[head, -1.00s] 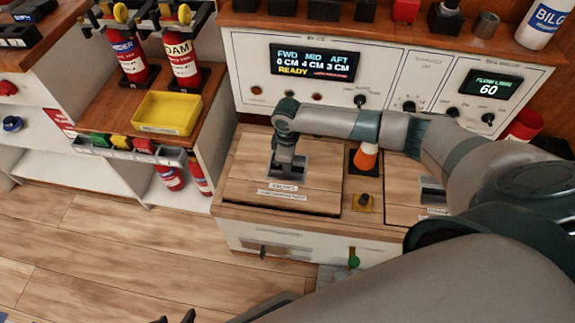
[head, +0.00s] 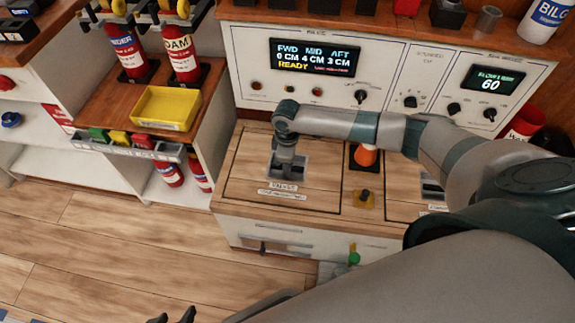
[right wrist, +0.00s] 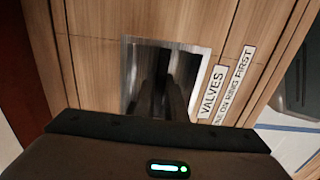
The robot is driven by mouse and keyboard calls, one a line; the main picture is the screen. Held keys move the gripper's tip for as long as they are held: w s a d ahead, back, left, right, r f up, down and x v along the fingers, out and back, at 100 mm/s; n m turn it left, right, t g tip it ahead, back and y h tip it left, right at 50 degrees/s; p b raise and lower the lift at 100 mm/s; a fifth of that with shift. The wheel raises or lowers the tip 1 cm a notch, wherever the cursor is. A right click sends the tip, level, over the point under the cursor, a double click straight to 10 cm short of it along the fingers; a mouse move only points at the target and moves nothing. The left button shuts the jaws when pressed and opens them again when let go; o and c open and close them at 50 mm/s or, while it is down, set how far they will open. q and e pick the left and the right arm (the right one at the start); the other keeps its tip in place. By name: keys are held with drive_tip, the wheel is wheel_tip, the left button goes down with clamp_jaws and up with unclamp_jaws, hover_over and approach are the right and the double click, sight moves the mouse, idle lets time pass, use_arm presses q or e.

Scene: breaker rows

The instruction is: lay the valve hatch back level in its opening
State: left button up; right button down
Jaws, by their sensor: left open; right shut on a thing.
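The valve hatch (head: 246,162) is a wooden panel with a "VALVES" label in the top of the white cabinet. It looks level in its opening, with a thin dark seam around it. My right gripper (head: 285,172) points down into the metal recess in the hatch and is shut on the hatch's pull, which the fingers mostly hide. In the right wrist view the fingers (right wrist: 162,92) reach into the recess beside the label. My left gripper (head: 174,318) is open at the bottom edge of the head view, far from the hatch.
A second hatch (head: 403,208) lies further right, partly behind my arm. A control panel (head: 240,70) rises behind. A yellow tray (head: 165,108) is at left.

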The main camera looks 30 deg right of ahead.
drive_tip(key=shift+w, duration=0.1)
drive_tip(key=c, duration=1.7)
unclamp_jaws()
drive_tip(key=shift+f, duration=0.15)
drive_tip(key=shift+r, duration=0.3)
use_arm(q)
drive_tip(key=s+a+p, duration=0.1)
drive_tip(key=s+a+g+y+p, duration=0.1)
drive_tip(key=a, duration=0.1)
drive_tip(key=shift+r+g+p, duration=0.2)
drive_tip(key=shift+g+p, duration=0.1)
drive_tip(key=shift+p, duration=0.05)
use_arm(e)
wheel_tip(320, 180, up, 17)
drive_tip(key=shift+r, duration=0.1)
use_arm(q)
drive_tip(key=shift+s, duration=0.1)
